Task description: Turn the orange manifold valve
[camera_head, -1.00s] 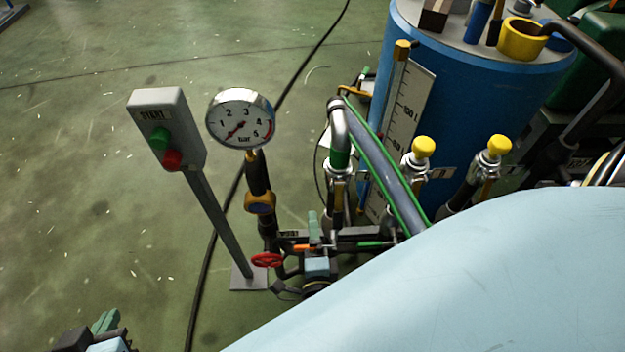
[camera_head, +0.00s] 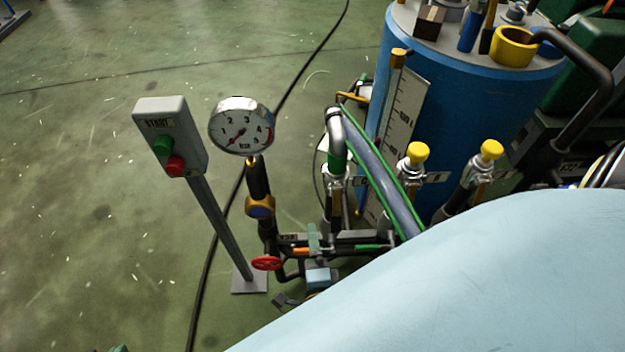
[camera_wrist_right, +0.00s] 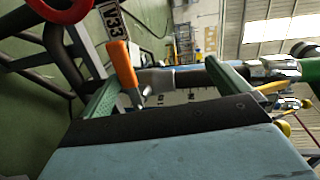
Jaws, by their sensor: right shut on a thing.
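The orange manifold valve handle (camera_head: 300,251) sits on the dark pipework right of the red handwheel in the head view. In the right wrist view the orange handle (camera_wrist_right: 122,62) is large and close, beside the left green finger, under a label reading V33. My right gripper (camera_head: 315,246) is at this valve. Its green fingers (camera_wrist_right: 165,85) stand apart around the valve's parts and are shut on it; the exact contact is partly hidden. Only a green tip of my left gripper (camera_head: 120,349) shows at the bottom edge of the head view.
A red handwheel (camera_head: 267,263), a pressure gauge (camera_head: 241,125) and a START button post (camera_head: 172,135) stand close by on the left. A blue tank (camera_head: 475,105) and yellow-capped valves (camera_head: 417,153) stand to the right. The floor at left is clear.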

